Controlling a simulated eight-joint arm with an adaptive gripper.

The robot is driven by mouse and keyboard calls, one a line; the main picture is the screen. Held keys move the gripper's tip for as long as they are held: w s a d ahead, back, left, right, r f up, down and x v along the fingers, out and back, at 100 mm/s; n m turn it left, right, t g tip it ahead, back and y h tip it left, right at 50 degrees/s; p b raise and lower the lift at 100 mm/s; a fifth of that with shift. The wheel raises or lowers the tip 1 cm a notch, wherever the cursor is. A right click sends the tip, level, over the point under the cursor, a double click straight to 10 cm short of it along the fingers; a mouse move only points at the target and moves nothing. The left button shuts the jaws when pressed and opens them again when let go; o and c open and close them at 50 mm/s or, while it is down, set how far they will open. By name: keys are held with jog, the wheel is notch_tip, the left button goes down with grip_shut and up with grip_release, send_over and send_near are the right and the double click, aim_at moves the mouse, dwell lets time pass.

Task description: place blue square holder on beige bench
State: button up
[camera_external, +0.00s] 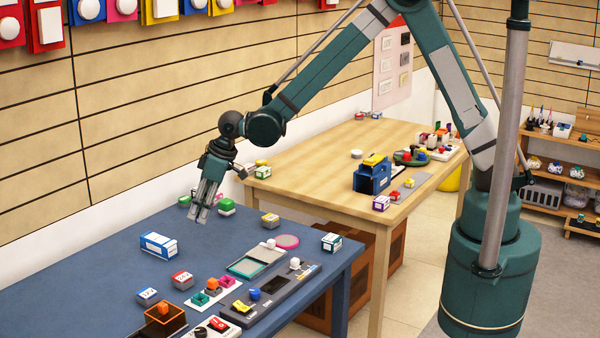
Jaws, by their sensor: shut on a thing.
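My gripper (203,212) hangs over the far part of the blue table (110,235), pointing down. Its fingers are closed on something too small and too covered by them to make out. A blue, box-shaped holder (371,183) with a yellow top piece stands upright on the beige wooden bench (320,153), near its front edge and well to the right of my gripper. I cannot tell whether this is the task's square holder or whether that is between my fingers.
Trays and small blocks crowd the blue table's front. A purple-white block (381,203) sits by the blue holder. The bench's left middle is mostly clear.

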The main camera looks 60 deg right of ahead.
jog(key=s+a+n, duration=0.1)
jog(key=s+a, duration=0.1)
jog(key=a, duration=0.5)
jog(key=s+a+r+n, duration=0.1)
jog(key=s+a, duration=0.2)
jog(key=a, duration=0.4)
jog(key=shift+s+a+r+g+y, duration=0.15)
jog(key=shift+a+r+g+y, duration=0.05)
jog(key=shift+a+g+y, duration=0.1)
jog(key=shift+d+f+b, duration=0.1)
jog(key=shift+f+b, duration=0.2)
jog(key=shift+f, duration=2.85)
jog(key=shift+f, duration=0.1)
jog(key=shift+f, duration=1.75)
jog(key=shift+f+b, duration=0.15)
jog(key=shift+b, duration=0.25)
jog(key=o, duration=0.8)
jog(key=shift+r, duration=0.2)
